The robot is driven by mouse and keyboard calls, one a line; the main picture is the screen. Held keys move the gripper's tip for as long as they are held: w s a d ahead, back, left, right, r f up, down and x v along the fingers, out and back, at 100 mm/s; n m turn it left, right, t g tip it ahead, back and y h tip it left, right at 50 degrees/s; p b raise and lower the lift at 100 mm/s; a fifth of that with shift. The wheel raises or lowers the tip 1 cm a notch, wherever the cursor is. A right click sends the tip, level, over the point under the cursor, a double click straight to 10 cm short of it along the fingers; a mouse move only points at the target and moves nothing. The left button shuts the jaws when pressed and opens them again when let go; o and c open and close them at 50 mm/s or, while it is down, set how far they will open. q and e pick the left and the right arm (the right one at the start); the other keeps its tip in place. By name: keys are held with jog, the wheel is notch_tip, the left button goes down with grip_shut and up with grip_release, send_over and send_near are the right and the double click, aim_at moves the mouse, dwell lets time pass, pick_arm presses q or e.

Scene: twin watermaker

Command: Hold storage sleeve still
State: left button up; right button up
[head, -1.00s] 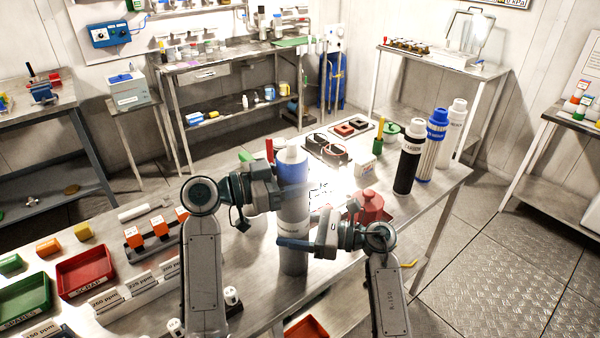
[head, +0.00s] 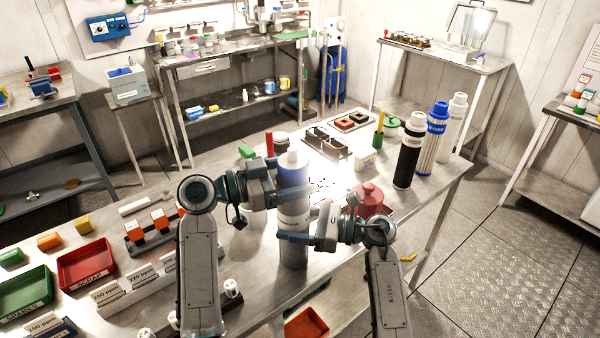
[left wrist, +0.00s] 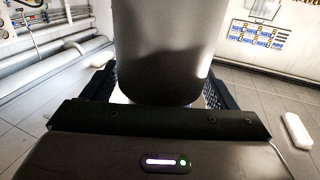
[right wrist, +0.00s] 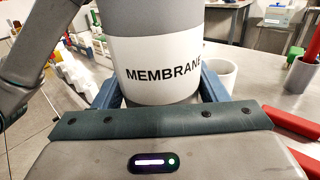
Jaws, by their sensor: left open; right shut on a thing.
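The grey storage sleeve (head: 293,252) stands upright near the table's front edge. Its white MEMBRANE label also shows in the right wrist view (right wrist: 158,70). My left gripper (head: 290,190) is higher, open around the upper part of the column. In the left wrist view a grey cylinder (left wrist: 165,45) with a dark lower end stands between its fingers. The joint between sleeve and upper part is mostly hidden.
Black (head: 408,155), blue-capped (head: 431,142) and white (head: 455,130) cartridges stand at the table's right. A red scrap tray (head: 87,264) and a labelled rack (head: 140,285) lie left.

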aim_at(278, 178)
pick_arm(q)
jog(key=v, duration=0.6)
jog(key=shift+a, duration=0.4)
pick_arm(e)
jog(key=shift+r, duration=0.1)
jog(key=o, duration=1.3)
